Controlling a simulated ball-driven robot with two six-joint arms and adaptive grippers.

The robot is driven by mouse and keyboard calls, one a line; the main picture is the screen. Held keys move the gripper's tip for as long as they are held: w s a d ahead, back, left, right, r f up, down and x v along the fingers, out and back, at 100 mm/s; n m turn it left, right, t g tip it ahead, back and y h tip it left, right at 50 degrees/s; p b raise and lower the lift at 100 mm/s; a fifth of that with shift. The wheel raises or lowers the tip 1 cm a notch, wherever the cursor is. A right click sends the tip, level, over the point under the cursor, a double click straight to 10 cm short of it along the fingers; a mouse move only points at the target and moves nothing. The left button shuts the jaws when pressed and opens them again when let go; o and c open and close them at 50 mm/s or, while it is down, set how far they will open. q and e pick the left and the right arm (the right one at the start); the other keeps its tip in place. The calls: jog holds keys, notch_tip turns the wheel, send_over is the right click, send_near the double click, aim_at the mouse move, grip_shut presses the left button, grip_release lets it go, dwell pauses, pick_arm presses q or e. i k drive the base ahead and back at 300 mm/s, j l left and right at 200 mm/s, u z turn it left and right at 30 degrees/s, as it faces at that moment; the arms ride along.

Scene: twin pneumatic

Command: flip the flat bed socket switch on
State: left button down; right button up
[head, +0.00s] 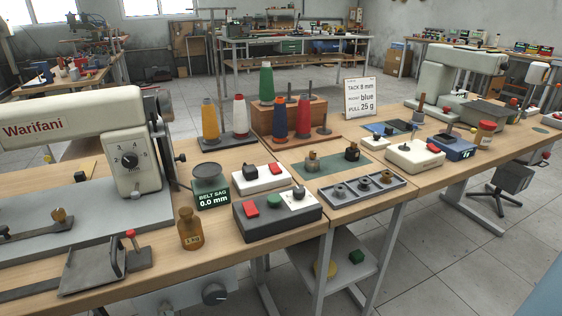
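Neither of my grippers is in the head view. A white socket box (262,180) with a red rocker switch (250,171) sits on the left bench, to the right of the large Warifani sewing machine (75,130). A similar white box (414,157) with a red switch (433,148) sits on the right bench, near the other sewing machine (460,70). No label tells which box belongs to the flat bed. I cannot tell the position of either switch. Nothing touches either box.
A grey control box (280,222) with red, green and dial controls stands in front of the left white box. A scale-like gauge (210,187) reads 0.0 mm. A brown bottle (190,230), a socketed tray (362,190) and thread cones (266,85) stand nearby.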

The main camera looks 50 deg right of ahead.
aim_at(274, 167)
jog(key=z, duration=1.4)
